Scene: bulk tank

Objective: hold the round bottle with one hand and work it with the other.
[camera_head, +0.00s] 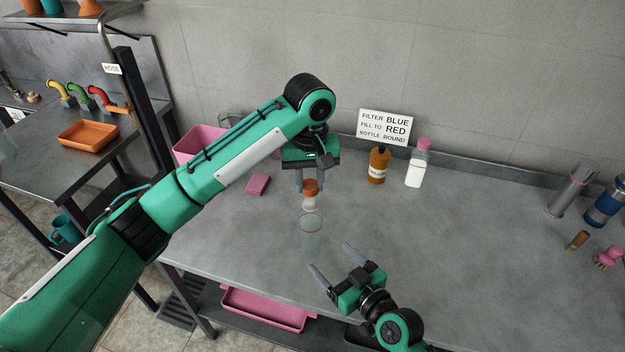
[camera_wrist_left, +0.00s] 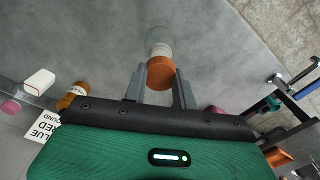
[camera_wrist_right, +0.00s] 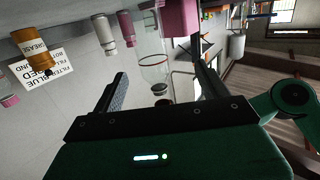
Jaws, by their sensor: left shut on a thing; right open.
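The round bottle (camera_head: 311,237) has a clear body, a whitish neck and an orange top. It is upright below my left gripper (camera_head: 310,188); I cannot tell if it touches the bench. My left gripper is shut on it at the orange top, which shows between the fingers in the left wrist view (camera_wrist_left: 160,72). My right gripper (camera_head: 331,262) is open and empty, low and to the right of the bottle, apart from it.
An amber bottle (camera_head: 377,166) and a white pink-capped bottle (camera_head: 416,168) stand at the back by a sign (camera_head: 384,127). A pink block (camera_head: 257,184) and pink bin (camera_head: 192,146) are left. Brushes and cylinders stand far right. The bench middle right is clear.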

